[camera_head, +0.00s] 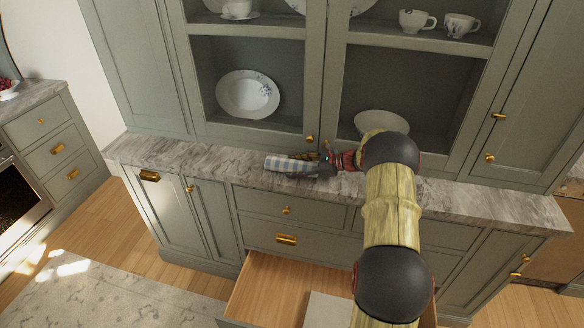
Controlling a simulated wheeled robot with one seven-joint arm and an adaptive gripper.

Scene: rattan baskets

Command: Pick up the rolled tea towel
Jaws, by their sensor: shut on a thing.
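The rolled tea towel (284,164) has a pale and blue-grey check and lies along the marble counter of the green cabinet. My gripper (318,162) is at the towel's right end and is shut on it. My arm reaches in from the lower right, and the gripper's fingers look small and partly dark against the counter. I cannot tell whether the towel is resting on the counter or just above it.
The marble counter (215,160) is clear to the left. Glass-front shelves with a plate (247,94), a bowl (381,122) and cups (417,21) stand behind. An open wooden drawer (268,288) juts out below the counter.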

